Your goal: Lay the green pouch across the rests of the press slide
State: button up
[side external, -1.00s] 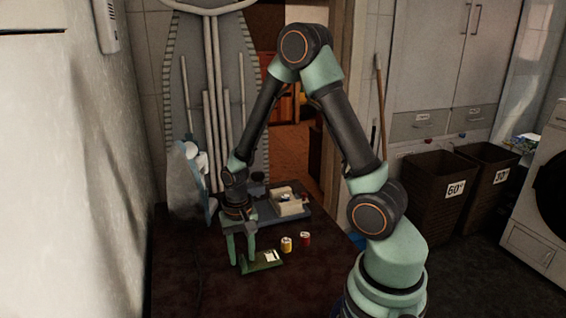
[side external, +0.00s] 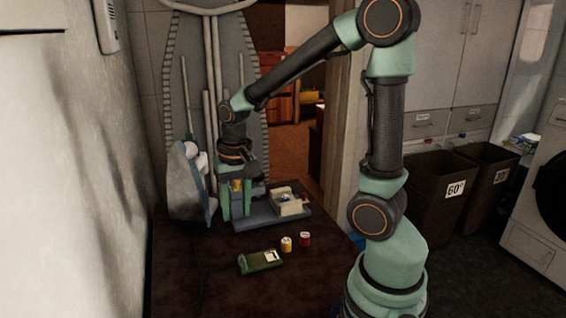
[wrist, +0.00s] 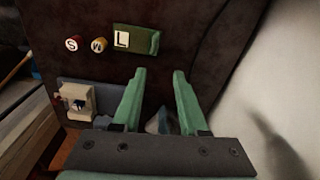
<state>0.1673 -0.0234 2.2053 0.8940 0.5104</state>
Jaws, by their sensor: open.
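The green pouch (side external: 256,262) lies flat on the dark tabletop, with a white label at its right end. In the wrist view the pouch (wrist: 145,40) lies beyond my fingertips, its label reading L. The press slide (side external: 262,216) is a grey base with a cream block, behind the pouch. It also shows at the lower left of the wrist view (wrist: 66,93); the rests are too small to make out. My gripper (side external: 236,214) is open and empty, at the left end of the press slide in the picture. In the wrist view its fingers (wrist: 159,73) stand apart, with bare tabletop beyond them.
A yellow can (side external: 286,244) and a red can (side external: 305,239) stand right of the pouch. A bluish-grey object (side external: 188,185) stands at the table's back left, close to my gripper. The wall is at the left. The front of the tabletop is clear.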

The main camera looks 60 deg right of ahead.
jog(key=s+a+r+n+t, duration=0.4)
jog(key=r+n, duration=0.3)
jog(key=r, duration=0.2)
jog(key=shift+a, duration=0.55)
jog(key=shift+o, duration=0.5)
jog(key=shift+s+a+r+n+t, duration=0.2)
jog(key=shift+r+n+t, duration=0.05)
jog(key=shift+n+t, duration=0.15)
jog(key=m+g, duration=0.6)
jog(key=m, duration=0.3)
send_near(242, 257)
jog(key=f, duration=0.4)
jog(key=shift+s+d, duration=0.15)
jog(key=shift+d, duration=0.2)
jog(key=shift+a+f, duration=0.2)
jog(key=shift+f, duration=2.45)
grip_shut()
